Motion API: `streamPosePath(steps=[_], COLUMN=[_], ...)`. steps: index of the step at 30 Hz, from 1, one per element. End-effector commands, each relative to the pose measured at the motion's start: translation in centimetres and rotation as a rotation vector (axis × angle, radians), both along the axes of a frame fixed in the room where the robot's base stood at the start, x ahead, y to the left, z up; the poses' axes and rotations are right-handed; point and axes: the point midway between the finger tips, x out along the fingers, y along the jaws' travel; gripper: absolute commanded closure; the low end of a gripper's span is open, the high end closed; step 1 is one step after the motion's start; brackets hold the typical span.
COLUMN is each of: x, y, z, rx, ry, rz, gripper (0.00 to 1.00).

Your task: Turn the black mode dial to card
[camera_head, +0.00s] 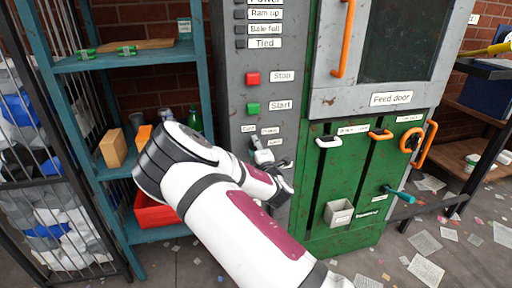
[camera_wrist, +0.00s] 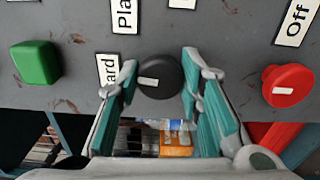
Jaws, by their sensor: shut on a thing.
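The black mode dial (camera_wrist: 160,76) is round and sits on the grey panel, between my two teal-padded fingers in the wrist view. My gripper (camera_wrist: 158,80) is shut on the dial from both sides. A short white mark on the dial lies left of its centre, pointing left toward the label ending in "ard" (camera_wrist: 108,78). A label starting "Pla" (camera_wrist: 124,15) is at the upper left, and another partly cut label is above the dial. In the head view my gripper (camera_head: 264,158) is at the panel below the small labels and hides the dial.
In the wrist view a green button (camera_wrist: 35,62) is left of the dial and a red knob (camera_wrist: 288,85) is right, near an "Off" label. In the head view, the green Start button (camera_head: 253,108) is above my gripper, teal shelves stand left, and the green press doors (camera_head: 350,180) are right.

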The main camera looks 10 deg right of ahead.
Motion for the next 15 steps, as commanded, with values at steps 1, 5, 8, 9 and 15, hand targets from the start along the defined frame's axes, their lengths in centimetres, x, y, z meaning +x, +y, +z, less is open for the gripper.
streamPosePath(steps=[1,5,8,9,15], x=[-0.02,-0.02,-0.03,-0.03,-0.03], y=[0.11,0.07,0.07,0.08,0.08], z=[-0.07,-0.05,-0.07,-0.07,-0.10], rx=[-0.023,-0.077,-0.103,-0.111,-0.129], ry=[0.002,0.001,0.001,0.002,0.002], rz=[0.002,0.001,0.001,0.001,0.001], gripper=[0.94,0.94,0.94,0.94,0.94])
